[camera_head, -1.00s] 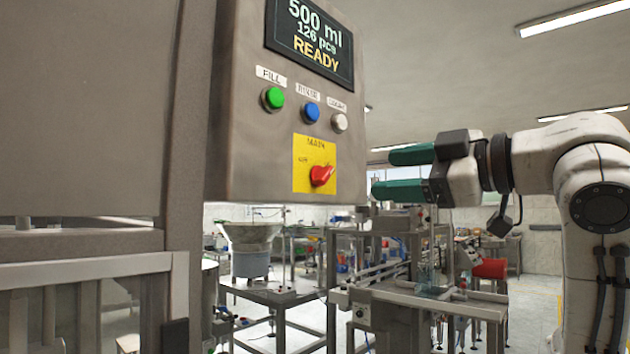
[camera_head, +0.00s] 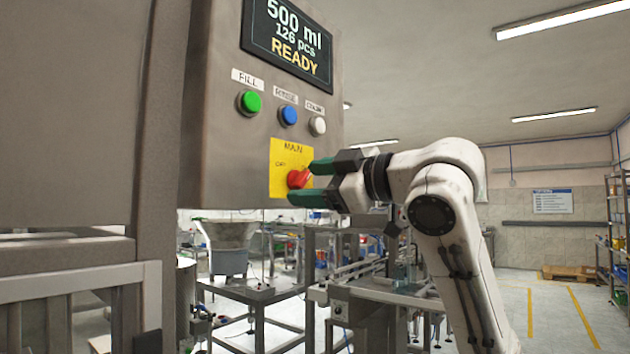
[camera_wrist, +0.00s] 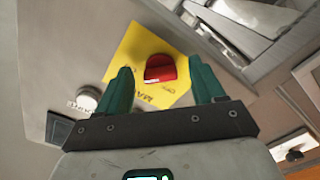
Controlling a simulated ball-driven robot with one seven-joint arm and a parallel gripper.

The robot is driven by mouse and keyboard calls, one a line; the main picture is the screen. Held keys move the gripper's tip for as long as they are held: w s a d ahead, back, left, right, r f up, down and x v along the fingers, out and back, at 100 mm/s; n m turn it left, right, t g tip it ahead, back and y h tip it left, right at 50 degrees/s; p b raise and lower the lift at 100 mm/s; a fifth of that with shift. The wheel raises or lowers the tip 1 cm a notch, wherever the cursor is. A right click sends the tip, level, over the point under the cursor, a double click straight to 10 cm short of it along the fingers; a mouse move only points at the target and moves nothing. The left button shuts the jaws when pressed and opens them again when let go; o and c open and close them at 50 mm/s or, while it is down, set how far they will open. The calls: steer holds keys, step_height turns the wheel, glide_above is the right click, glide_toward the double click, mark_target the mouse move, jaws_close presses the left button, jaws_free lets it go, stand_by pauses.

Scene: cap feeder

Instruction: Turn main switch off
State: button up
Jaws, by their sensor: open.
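The main switch is a red knob (camera_head: 297,179) on a yellow plate (camera_head: 280,158) marked MAIN, low on the grey control panel (camera_head: 222,165). OFF is printed left of the knob; the right side of the plate is partly covered by my upper finger. My gripper (camera_head: 306,182) is open, its green fingers pointing at the panel, one above and one below the knob. In the wrist view, the red knob (camera_wrist: 160,68) lies between the fingertips (camera_wrist: 163,74) with gaps on both sides. I cannot tell whether a finger touches it.
Above the plate are a green button (camera_head: 249,102), a blue button (camera_head: 288,115) and a white button (camera_head: 317,125). A display (camera_head: 288,45) above reads READY. Below stand a feeder bowl (camera_head: 229,235) and metal tables. Floor at the right is open.

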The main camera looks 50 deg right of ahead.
steer(key=c, duration=1.1)
steer(key=shift+o, duration=0.2)
steer(key=shift+n, duration=0.3)
steer(key=n+b, duration=0.2)
steer(key=n, duration=1)
steer(key=shift+d+r+n, duration=0.1)
steer(key=shift+r+n, duration=0.05)
steer(key=shift+n, duration=0.15)
steer(key=n, duration=0.4)
steer(key=shift+n, duration=0.3)
